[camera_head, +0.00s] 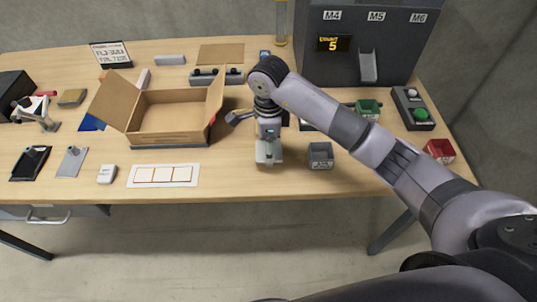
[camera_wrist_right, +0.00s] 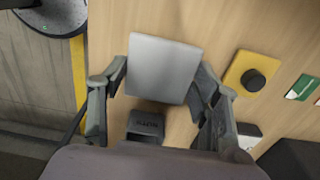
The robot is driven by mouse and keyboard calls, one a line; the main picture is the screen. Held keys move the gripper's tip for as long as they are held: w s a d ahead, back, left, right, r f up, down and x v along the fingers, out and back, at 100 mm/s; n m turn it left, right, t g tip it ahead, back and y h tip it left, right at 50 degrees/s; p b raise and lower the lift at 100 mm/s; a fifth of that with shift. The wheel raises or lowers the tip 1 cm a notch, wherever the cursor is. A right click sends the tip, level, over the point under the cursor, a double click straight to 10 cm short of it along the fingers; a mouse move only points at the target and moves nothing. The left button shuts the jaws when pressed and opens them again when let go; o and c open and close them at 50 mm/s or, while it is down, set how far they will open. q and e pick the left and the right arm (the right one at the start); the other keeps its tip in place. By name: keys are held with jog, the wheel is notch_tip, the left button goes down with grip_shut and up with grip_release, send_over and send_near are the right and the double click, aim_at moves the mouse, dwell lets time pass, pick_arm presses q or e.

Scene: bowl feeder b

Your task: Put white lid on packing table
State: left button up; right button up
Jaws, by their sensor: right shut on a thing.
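The white lid (camera_wrist_right: 162,68), a flat square plate, is between the fingers of my right gripper (camera_wrist_right: 158,85) in the wrist view. In the head view the lid (camera_head: 268,153) shows pale below my right gripper (camera_head: 268,140), which points down near the front edge of the wooden packing table (camera_head: 230,182). The gripper is shut on the lid. I cannot tell whether the lid touches the tabletop. My left gripper is not in view.
An open cardboard box (camera_head: 172,117) stands left of the gripper. A white card with squares (camera_head: 163,175) lies in front of it. A small grey bin (camera_head: 320,155) is close on the gripper's right. A dark machine (camera_head: 365,40) stands at the back right.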

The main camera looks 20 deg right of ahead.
notch_tip(320, 180, down, 4)
jog(key=shift+f+p, duration=0.25)
jog(key=shift+p, duration=0.05)
jog(key=shift+f, duration=0.1)
jog(key=shift+f, duration=0.15)
jog(key=o, duration=1)
